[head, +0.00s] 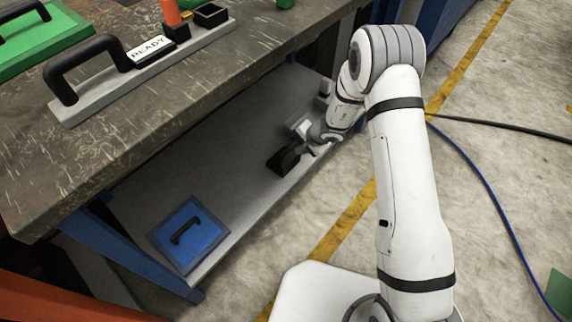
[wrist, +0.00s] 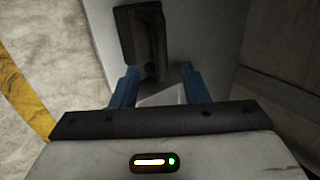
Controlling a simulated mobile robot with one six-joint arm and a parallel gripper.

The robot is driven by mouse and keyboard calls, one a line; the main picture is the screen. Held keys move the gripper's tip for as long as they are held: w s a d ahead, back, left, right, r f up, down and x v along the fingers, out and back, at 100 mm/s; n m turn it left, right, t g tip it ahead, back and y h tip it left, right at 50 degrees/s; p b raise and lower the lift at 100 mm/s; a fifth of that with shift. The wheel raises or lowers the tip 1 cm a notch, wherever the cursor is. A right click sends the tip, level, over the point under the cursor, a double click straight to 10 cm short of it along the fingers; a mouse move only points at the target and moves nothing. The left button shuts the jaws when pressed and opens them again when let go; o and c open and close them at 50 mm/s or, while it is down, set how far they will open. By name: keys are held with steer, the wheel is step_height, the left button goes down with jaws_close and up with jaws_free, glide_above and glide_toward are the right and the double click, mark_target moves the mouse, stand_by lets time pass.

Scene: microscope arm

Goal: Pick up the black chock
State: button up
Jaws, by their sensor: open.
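The black chock (head: 284,161) lies on the grey lower shelf under the workbench, near the shelf's front edge. In the wrist view it is a dark, ridged block (wrist: 143,36) just beyond my fingertips. Its near end reaches toward the gap between the two blue fingers, closer to the left one. My gripper (wrist: 159,70) is open, with nothing clamped in it. In the head view my gripper (head: 306,146) is low at the shelf, right beside the chock, and partly hidden by my arm. I cannot tell whether a finger touches the chock.
A blue plate with a black handle (head: 188,234) lies on the shelf's near end. The workbench top (head: 205,78) overhangs the shelf and carries a grey bar with a black handle and READY sign (head: 147,49). The middle shelf is clear. Cables lie on the floor at right.

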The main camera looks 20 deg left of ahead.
mark_target(289, 148)
steer(key=b+x, duration=0.1)
steer(key=x, duration=0.7)
steer(key=shift+s, duration=0.1)
steer(key=shift+c, duration=0.2)
jaws_close()
stand_by(0.9)
